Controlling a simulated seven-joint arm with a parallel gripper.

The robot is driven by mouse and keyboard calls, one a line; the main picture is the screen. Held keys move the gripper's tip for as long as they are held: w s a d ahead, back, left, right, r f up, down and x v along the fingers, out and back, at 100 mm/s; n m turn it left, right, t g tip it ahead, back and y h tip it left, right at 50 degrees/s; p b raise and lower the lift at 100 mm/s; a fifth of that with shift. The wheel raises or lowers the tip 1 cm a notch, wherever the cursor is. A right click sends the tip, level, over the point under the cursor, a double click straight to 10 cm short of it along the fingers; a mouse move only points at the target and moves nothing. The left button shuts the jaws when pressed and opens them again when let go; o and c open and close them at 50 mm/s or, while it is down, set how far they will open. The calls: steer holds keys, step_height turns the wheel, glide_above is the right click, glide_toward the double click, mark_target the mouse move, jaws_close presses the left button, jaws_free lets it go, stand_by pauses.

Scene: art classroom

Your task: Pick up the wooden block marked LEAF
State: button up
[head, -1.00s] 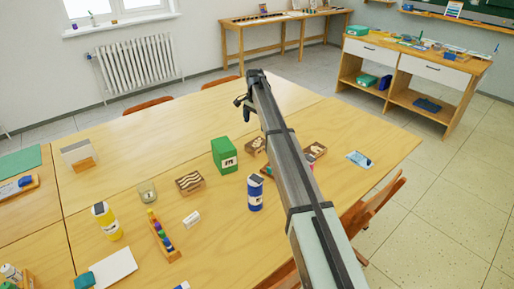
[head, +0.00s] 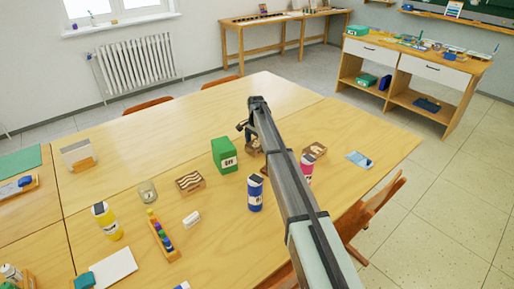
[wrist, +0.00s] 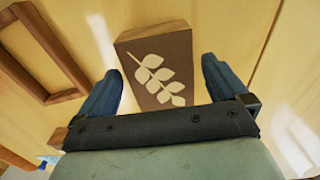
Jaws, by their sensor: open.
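The wooden block with a pale leaf picture on its brown top (wrist: 152,55) lies between my gripper's two fingers in the wrist view. In the head view the leaf block (head: 253,149) sits on the table, partly hidden by my arm. My gripper (wrist: 162,80) is open, one blue finger at each side of the block's near part. I cannot tell whether either finger touches it. In the head view my gripper (head: 247,132) is low over the block, beside the green box.
A green box (head: 225,155) stands just left of the block. A blue bottle (head: 255,193) and a pink bottle (head: 306,168) stand nearer. A wavy-patterned block (head: 189,181) and another wooden block (head: 315,150) lie to either side. The far table (head: 180,120) is clear.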

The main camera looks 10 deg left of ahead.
steer(key=shift+f, duration=0.65)
steer(key=c, duration=1.1)
